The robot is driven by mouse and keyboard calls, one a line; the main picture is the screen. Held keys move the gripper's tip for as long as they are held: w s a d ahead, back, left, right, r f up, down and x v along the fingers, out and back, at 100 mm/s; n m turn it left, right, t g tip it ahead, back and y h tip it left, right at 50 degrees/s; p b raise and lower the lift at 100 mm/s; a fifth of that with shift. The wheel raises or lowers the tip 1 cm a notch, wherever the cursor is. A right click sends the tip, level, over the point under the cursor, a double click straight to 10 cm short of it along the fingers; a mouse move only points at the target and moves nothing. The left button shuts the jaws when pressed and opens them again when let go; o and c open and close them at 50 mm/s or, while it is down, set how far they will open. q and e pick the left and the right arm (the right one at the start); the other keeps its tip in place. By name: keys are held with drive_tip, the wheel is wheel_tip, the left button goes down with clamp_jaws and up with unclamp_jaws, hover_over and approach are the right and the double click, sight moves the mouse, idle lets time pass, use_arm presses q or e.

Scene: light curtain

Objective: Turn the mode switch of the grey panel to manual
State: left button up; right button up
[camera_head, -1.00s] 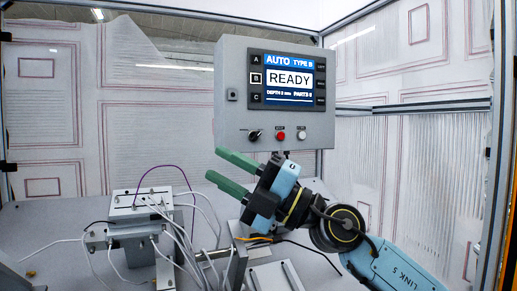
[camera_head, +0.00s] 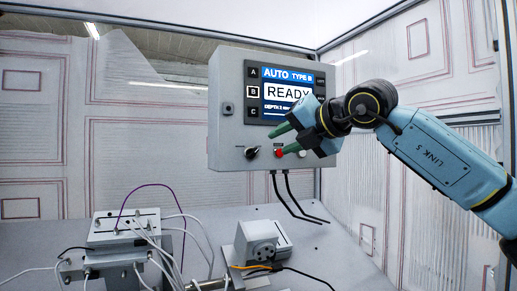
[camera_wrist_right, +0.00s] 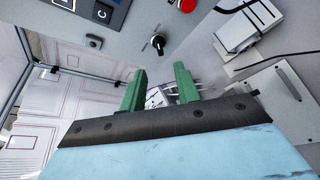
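The grey panel (camera_head: 228,135) hangs at the back centre, its screen (camera_head: 287,94) reading AUTO, TYPE B and READY. The black mode switch (camera_head: 252,152) is at the panel's lower left, left of a red button (camera_head: 279,153). In the right wrist view the switch (camera_wrist_right: 158,42) lies beyond the fingertips, with clear space between. My right gripper (camera_head: 276,144) is in front of the panel's lower right; its green fingers (camera_wrist_right: 160,73) are apart with nothing between them. It partly covers the screen and the white button. My left gripper is in neither view.
A wired metal fixture (camera_head: 124,228) stands on the table at lower left. A grey block with a round face (camera_head: 263,243) stands below the panel. Two black cables (camera_head: 289,190) hang from the panel's underside. Frame posts stand at the right.

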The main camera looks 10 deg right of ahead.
sight(254, 153)
drive_tip(key=p+x, duration=0.3)
drive_tip(key=x, duration=0.6)
drive_tip(key=shift+w+a, duration=0.1)
drive_tip(key=shift+w, duration=0.05)
clamp_jaws()
